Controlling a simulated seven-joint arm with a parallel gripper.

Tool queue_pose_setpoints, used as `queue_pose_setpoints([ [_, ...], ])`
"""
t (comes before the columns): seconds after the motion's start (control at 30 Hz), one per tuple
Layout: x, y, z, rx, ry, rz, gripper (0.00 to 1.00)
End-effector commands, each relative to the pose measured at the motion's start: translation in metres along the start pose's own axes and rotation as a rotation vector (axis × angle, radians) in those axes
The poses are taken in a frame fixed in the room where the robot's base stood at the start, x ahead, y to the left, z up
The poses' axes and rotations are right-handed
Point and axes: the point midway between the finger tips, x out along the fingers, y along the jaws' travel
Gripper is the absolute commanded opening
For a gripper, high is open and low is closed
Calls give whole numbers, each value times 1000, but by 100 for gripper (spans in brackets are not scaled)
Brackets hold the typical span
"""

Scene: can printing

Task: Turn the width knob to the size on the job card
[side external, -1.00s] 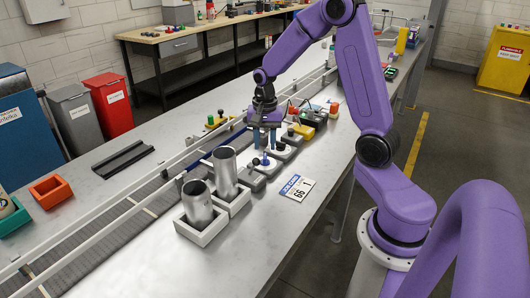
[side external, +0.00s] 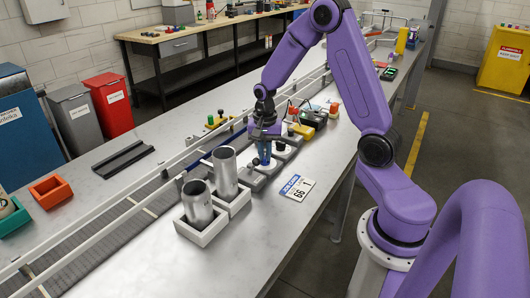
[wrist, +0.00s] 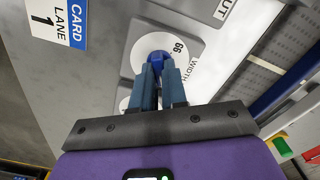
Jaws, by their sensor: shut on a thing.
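The width knob (wrist: 157,58) is blue and sits on a round white dial marked 66, with the word WIDTH beside it. My gripper (wrist: 160,68) is shut on the knob, its fingers on either side. In the side view, my gripper (side external: 263,160) points down over the row of grey knob blocks and hides most of the knob. The job card (side external: 297,187) lies flat on the table in front of the blocks and shows 66 and 1. Part of it shows in the wrist view (wrist: 57,25), reading CARD, LANE 1. The knob's exact pointing is unclear.
Two metal cans (side external: 225,172) (side external: 198,203) stand in white square holders left of the knob blocks. A conveyor with rails (side external: 130,205) runs behind. A black and yellow device (side external: 302,127) stands beyond my gripper. The table in front of the job card is clear.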

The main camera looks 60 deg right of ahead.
Motion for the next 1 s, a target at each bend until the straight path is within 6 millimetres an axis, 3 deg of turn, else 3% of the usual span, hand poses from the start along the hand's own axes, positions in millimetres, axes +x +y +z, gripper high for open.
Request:
queue_pose_setpoints([
  [0.37,-1,-1,0,-111,0,-1,0],
  [1.0,-1,-2,0,-686,1,-1,0],
])
